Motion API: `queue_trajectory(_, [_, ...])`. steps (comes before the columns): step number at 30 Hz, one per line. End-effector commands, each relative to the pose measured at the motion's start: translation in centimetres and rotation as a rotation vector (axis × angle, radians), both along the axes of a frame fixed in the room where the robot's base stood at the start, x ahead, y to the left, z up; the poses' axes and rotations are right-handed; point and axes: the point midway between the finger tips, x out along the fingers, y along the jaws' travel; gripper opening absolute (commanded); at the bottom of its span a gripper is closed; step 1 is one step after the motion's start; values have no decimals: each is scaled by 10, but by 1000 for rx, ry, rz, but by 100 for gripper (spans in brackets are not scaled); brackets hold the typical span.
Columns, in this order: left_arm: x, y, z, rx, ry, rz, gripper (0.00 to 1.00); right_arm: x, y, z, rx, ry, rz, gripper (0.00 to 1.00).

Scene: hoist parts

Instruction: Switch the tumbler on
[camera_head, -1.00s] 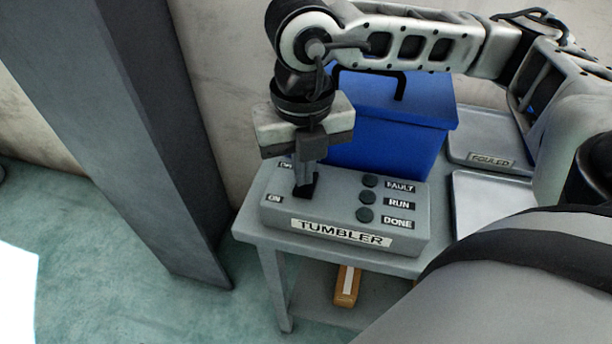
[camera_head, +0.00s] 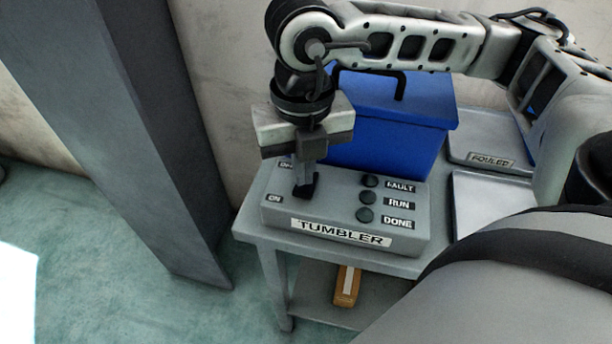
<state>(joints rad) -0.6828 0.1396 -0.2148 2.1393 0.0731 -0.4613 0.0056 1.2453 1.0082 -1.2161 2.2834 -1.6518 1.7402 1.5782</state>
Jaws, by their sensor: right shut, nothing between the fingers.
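The tumbler's grey control box (camera_head: 345,238) sits on the front left of a grey table. Its ON label (camera_head: 275,199) is at the front left, and another label behind it is partly hidden by my gripper. Three dark round lamps (camera_head: 367,198) sit beside the labels FAULT, RUN and DONE; none looks lit. My right gripper (camera_head: 304,190) points down over the left part of the box. It is shut and empty, its tips at the top of the box close to the ON label. The switch itself is hidden behind or under the fingertips. My left gripper is not in view.
A blue lidded box (camera_head: 385,145) with a black handle stands right behind the control box. Metal trays, one labelled FOULED (camera_head: 490,160), lie on the right of the table (camera_head: 262,232). A dark pillar (camera_head: 150,140) stands left. An orange-brown item (camera_head: 347,287) lies on the lower shelf.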

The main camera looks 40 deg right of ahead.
Motion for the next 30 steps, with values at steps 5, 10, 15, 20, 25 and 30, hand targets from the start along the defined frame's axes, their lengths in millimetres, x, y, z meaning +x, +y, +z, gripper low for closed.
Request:
queue_trajectory(5, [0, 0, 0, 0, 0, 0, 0, 0, 0, 0, 0, 0, 0, 0])
queue_trajectory(10, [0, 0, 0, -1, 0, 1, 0, 0, 0, 0, 0, 0, 0, 0])
queue_trajectory(15, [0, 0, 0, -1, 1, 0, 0, 0, 0, 0, 0, 0, 0, 0])
queue_trajectory(20, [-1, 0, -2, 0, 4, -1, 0, 0, 0, -1, 0, 0, 0, 0])
queue_trajectory(25, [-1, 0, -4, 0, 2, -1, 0, 0, 0, -3, 0, 0, 0, 0])
queue_trajectory(30, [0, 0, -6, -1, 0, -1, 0, 0, 0, -6, 0, 0, 0, 0])
